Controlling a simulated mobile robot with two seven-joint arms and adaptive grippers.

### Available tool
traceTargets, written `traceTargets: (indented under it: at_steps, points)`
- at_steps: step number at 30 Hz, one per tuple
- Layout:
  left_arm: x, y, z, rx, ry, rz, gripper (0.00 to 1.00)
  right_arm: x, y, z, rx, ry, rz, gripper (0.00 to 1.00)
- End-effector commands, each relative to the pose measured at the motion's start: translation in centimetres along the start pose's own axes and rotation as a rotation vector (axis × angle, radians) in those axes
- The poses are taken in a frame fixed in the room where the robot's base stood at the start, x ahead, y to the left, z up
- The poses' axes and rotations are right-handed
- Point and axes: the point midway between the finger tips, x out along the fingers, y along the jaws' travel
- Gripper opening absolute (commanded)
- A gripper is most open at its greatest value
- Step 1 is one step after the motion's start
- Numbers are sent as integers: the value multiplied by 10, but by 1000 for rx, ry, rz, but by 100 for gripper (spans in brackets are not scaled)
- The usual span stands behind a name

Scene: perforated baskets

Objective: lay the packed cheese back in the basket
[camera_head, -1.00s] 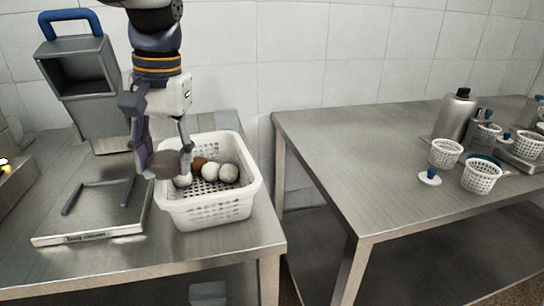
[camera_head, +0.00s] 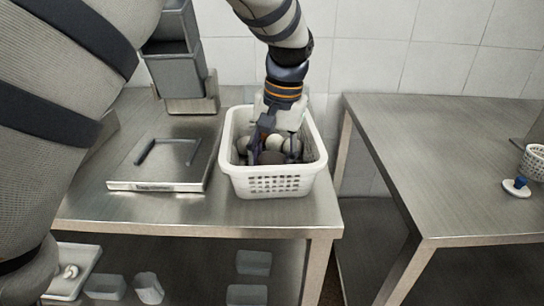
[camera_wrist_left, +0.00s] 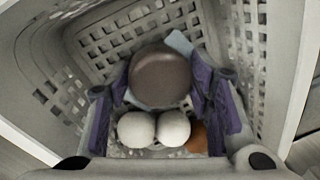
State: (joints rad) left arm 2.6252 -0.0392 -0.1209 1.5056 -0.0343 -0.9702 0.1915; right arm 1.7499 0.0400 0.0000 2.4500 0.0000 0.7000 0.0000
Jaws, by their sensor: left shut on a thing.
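The packed cheese, a dark brown round piece (camera_wrist_left: 160,76), sits between the purple fingers of my left gripper (camera_wrist_left: 163,95) in the left wrist view. In the head view my left gripper (camera_head: 273,148) points down inside the white perforated basket (camera_head: 274,184), shut on the cheese (camera_head: 270,158). The fingers partly hide the cheese there. I cannot tell whether it touches the basket floor. Two white round pieces (camera_wrist_left: 154,129) and an orange-brown piece (camera_wrist_left: 197,138) lie in the basket close to it. My right gripper is not in view.
A flat metal scale (camera_head: 160,165) lies left of the basket on the steel table (camera_head: 200,209). A grey container (camera_head: 178,75) stands behind it. A second table (camera_head: 450,170) at right is mostly clear, with a small white basket (camera_head: 534,163) at the picture edge.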

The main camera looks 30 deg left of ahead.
Motion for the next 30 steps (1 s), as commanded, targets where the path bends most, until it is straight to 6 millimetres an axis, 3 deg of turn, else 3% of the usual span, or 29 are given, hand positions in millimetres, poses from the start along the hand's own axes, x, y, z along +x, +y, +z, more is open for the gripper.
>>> traceTargets:
  at_steps: [1,2,4,5,13,16,24,30]
  points:
    - [2,0,0,0,0,0,18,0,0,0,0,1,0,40]
    - [2,0,0,0,0,0,49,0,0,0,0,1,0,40]
    - [2,0,0,0,0,0,65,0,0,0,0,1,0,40]
    - [2,0,0,0,0,0,67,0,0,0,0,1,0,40]
    - [1,0,0,0,-1,0,67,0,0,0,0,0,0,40]
    - [-8,0,0,0,2,0,67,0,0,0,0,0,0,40]
    - [-79,0,-1,1,3,0,67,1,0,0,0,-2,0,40]
    - [-114,0,-1,1,-2,-1,67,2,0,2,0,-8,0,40]
